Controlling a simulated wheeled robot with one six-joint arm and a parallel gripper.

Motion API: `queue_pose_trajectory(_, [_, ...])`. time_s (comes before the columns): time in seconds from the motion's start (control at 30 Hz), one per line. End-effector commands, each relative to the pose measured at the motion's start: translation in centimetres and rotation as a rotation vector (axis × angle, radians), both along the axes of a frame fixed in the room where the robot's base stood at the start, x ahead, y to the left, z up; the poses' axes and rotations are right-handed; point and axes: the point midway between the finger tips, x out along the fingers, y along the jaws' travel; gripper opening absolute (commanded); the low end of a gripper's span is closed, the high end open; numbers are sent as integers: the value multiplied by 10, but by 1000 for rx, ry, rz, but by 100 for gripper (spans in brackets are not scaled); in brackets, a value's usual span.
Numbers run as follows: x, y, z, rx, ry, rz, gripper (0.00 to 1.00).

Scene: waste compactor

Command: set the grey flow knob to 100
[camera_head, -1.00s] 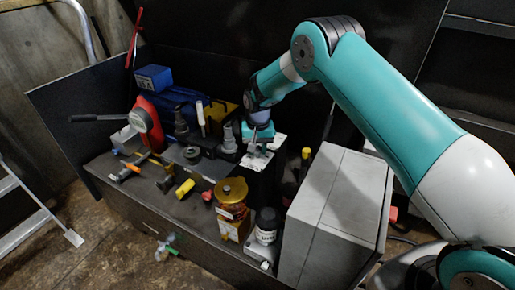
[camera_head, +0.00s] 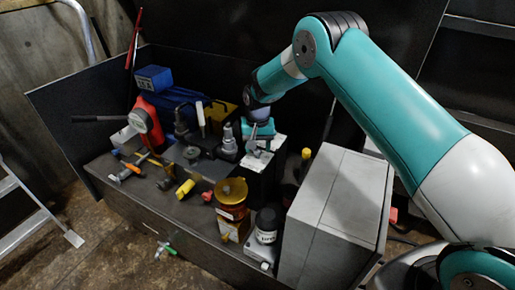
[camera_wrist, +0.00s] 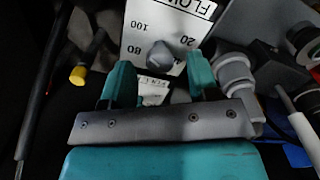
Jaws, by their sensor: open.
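The grey flow knob (camera_wrist: 160,56) shows in the wrist view on a white dial plate (camera_wrist: 138,22) marked "FLOW", which appears upside down. The numbers 100, 80, 40 and 20 are readable around it. I cannot tell for certain which number the knob points to. My gripper (camera_wrist: 160,78) is open, with one teal finger to each side of and below the knob in the picture. The fingers do not clearly touch it. In the head view my gripper (camera_head: 257,136) is just above the white-topped dark box (camera_head: 266,182), and the knob is hard to make out.
A large grey box (camera_head: 335,205) stands right of the dial box. An amber-topped container (camera_head: 231,192) and a dark-capped jar (camera_head: 267,226) stand in front. Grey pipe fittings (camera_wrist: 234,72) are close right of my gripper in the wrist view. A red lever device (camera_head: 147,120) is at the left.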

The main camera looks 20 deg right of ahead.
Motion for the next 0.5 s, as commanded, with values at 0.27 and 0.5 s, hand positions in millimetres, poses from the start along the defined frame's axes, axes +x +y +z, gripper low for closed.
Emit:
queue_pose_trajectory(0.27, [1, 0, 67, 1, -7, 0, 55])
queue_pose_trajectory(0.5, [1, 0, 125, 1, -4, 0, 55])
